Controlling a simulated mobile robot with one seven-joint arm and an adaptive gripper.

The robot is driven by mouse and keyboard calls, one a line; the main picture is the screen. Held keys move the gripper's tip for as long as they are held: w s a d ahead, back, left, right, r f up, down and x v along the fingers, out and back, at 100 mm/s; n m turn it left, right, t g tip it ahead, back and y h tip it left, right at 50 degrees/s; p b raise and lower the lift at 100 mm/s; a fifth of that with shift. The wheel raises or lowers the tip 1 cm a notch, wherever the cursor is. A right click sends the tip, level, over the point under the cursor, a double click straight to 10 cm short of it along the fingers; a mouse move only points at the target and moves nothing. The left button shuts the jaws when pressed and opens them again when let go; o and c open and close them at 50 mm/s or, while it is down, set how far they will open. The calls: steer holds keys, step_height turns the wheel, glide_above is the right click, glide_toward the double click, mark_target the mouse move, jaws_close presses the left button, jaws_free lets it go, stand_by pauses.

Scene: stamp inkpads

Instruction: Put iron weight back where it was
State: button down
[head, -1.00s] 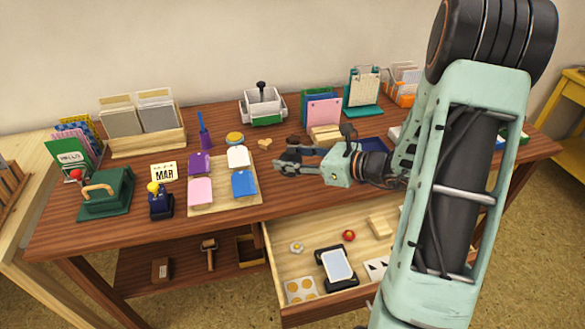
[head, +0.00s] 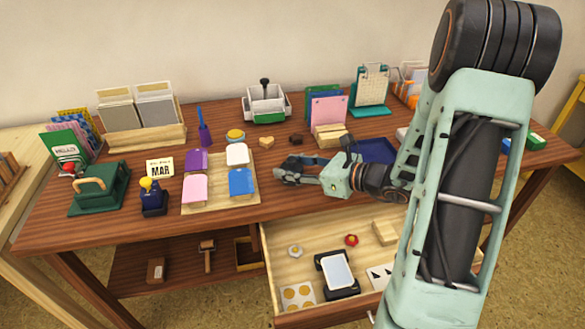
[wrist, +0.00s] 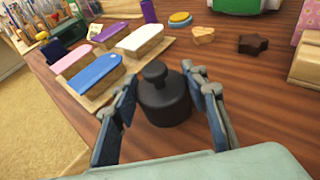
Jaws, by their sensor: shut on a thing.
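The iron weight (wrist: 165,103) is a dark cylinder with a knob on top, upright in the wrist view. My gripper (wrist: 162,84) has one finger on each side of it and is shut on it. In the head view my gripper (head: 287,176) is over the front middle of the brown desk (head: 110,216), just right of the board with the coloured stamps. The weight cannot be made out clearly there. I cannot tell whether its base touches the desk.
A wooden board (head: 219,206) holds purple, pink, white and blue stamps left of my gripper. A heart block (head: 267,142) and a dark star block (head: 296,138) lie behind it. A blue tray (head: 374,150) lies to the right. An open drawer (head: 283,259) is below.

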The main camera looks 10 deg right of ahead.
steer(key=shift+r, duration=0.1)
steer(key=c, duration=1.2)
jaws_free()
steer(key=shift+f, duration=0.2)
steer(key=shift+o, duration=0.2)
steer(key=shift+r, duration=0.1)
steer(key=shift+s+d+r, duration=0.1)
steer(key=shift+d+r, duration=0.05)
steer(key=p+v, duration=0.2)
steer(key=v, duration=0.9)
steer(key=shift+s+d+r, duration=0.1)
steer(key=shift+s+d, duration=0.1)
steer(key=shift+s, duration=0.05)
steer(key=shift+w, duration=0.1)
